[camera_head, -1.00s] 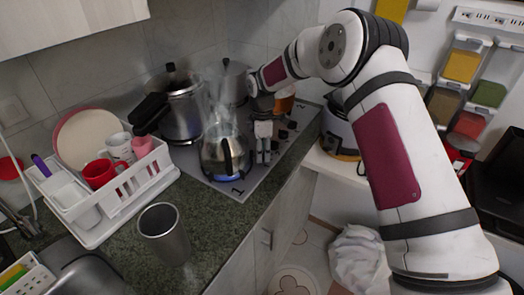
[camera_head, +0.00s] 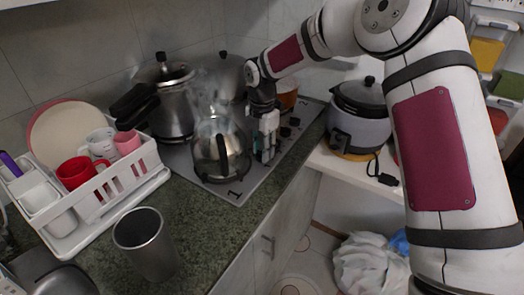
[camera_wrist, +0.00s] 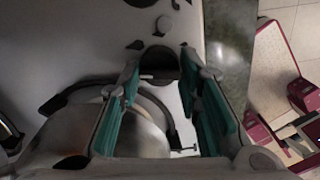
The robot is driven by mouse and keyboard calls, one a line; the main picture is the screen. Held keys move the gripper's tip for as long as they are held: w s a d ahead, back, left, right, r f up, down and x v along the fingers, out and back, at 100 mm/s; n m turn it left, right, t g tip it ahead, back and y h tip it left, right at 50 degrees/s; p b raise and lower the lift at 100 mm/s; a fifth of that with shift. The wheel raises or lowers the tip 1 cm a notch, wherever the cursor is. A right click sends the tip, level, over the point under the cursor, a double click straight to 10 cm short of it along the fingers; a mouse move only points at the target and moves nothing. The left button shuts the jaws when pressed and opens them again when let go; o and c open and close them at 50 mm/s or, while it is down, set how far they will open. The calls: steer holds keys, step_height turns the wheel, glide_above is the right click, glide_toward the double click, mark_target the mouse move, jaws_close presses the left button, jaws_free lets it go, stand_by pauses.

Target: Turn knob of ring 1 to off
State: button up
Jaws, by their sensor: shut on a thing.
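The stove top (camera_head: 255,180) is a grey panel with a printed "1" at its front corner. A steaming glass-and-metal kettle (camera_head: 212,158) stands on ring 1, by that number. My gripper (camera_head: 266,155) points down just right of the kettle. In the wrist view, a dark round knob (camera_wrist: 160,62) sits between the tips of my gripper's teal-padded fingers (camera_wrist: 161,72), which are shut on it. The head view hides this knob behind the fingers. Other dark knobs (camera_head: 294,121) show farther back along the panel's right side. No blue glow shows under the kettle.
Pots (camera_head: 170,100) stand behind the kettle, close to my gripper. A rice cooker (camera_head: 362,130) sits on the white shelf at right. A dish rack (camera_head: 115,195) and a metal cup (camera_head: 146,245) stand at left. The counter's front strip (camera_head: 240,222) is clear.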

steer(key=shift+n, duration=0.5)
steer(key=o, duration=1.2)
steer(key=shift+c, duration=0.2)
step_height(320, 180, up, 12)
steer(key=shift+c, duration=0.2)
